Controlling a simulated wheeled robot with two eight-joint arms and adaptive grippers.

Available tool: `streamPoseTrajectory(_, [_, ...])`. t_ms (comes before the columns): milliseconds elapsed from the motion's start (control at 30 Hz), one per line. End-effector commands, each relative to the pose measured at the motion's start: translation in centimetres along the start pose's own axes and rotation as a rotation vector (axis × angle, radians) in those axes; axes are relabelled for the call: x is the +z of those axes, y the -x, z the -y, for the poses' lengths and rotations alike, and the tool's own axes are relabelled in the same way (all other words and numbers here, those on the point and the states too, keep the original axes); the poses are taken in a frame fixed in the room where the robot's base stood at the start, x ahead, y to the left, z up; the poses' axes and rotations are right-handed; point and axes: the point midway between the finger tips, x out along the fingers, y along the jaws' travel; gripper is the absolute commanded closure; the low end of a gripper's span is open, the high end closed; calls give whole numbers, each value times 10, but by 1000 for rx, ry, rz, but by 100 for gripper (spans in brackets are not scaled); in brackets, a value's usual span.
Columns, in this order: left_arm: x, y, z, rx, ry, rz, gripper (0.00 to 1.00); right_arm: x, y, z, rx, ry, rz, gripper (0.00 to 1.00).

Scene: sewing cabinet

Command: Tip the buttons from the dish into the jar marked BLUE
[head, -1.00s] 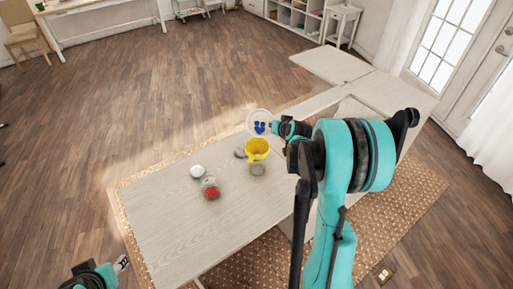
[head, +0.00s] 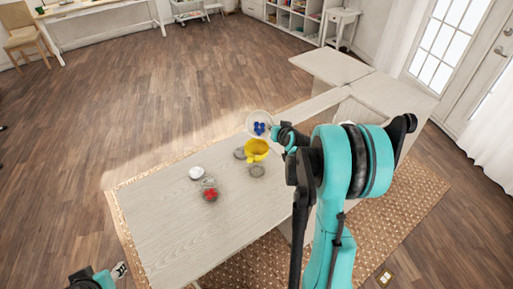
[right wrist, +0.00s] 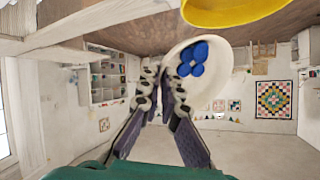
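A shallow white dish (head: 251,119) holds several blue buttons (head: 260,128). My right gripper (head: 277,132) is shut on the dish's rim, and its fingers (right wrist: 160,88) meet the rim in the right wrist view. The dish (right wrist: 213,88) looks nearly level there, with the buttons (right wrist: 192,60) gathered in it. A yellow funnel-like piece (head: 256,150) stands just below the dish in the head view; its edge (right wrist: 235,10) shows at the top of the wrist view. What is under it is hidden, and no BLUE label is readable. My left gripper (head: 119,269) is at the lower left, away from the table.
A clear jar with red contents (head: 210,194) stands on the pale table (head: 170,220), near a white round thing (head: 196,173). Grey discs (head: 257,171) lie near the yellow piece, one on its left (head: 239,153). The table's front left is clear.

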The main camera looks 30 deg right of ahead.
Motion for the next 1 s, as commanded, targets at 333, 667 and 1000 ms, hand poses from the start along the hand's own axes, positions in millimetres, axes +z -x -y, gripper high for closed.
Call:
streamPoseTrajectory(333, [4,-5,0,0,0,0,60,0,0,-1,0,17,-43,100])
streamPoseTrajectory(667, [6,-9,0,0,0,0,60,-1,1,-1,0,32,-86,100])
streamPoseTrajectory(1000, [9,-13,0,0,0,0,60,-2,2,-1,1,49,-129,100])
